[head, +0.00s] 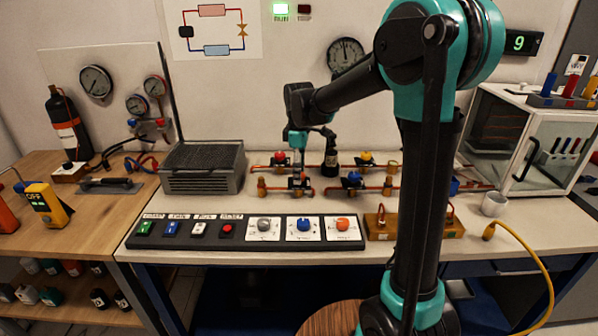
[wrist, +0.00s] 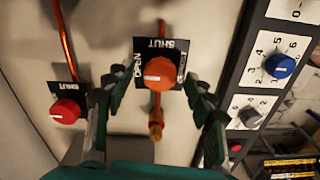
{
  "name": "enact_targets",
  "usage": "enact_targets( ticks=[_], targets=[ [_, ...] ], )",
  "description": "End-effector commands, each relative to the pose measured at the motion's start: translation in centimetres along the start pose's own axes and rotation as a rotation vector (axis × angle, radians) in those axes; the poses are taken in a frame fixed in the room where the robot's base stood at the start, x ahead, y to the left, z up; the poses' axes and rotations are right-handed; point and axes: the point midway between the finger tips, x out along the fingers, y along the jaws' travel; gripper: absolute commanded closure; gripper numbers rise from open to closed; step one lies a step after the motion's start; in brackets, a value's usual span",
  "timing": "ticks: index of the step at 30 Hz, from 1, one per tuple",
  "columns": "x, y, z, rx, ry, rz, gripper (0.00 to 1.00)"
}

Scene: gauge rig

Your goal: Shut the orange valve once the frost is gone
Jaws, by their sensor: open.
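The orange valve (wrist: 158,74) sits on a black plate in the wrist view. The white mark on its knob appears to point left, toward the OPEN label; SHUT is at the plate's top. My gripper (wrist: 158,108) is open and empty, its fingers spread either side of the knob and apart from it. In the head view the orange valve (head: 302,177) is small, at the front left of the pipe rig, with my gripper (head: 299,150) above it. I see no clear white frost on the copper pipe in the wrist view; frost elsewhere is too small to tell.
A red valve (wrist: 66,112) is close left of my fingers. Yellow (head: 365,157) and blue (head: 354,178) valves stand on the rig's right. A switch panel (head: 245,244) lies in front.

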Motion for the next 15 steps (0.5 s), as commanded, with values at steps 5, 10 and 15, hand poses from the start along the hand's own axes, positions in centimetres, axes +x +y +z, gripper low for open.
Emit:
enact_targets(
  ticks=[5,10,15],
  targets=[
    [0.02,0.0,0.0,0.0,0.0,0.0,0.45],
    [0.01,0.0,0.0,0.0,0.0,0.0,0.61],
    [0.0,0.0,0.0,0.0,0.0,0.0,0.82]
  ],
)
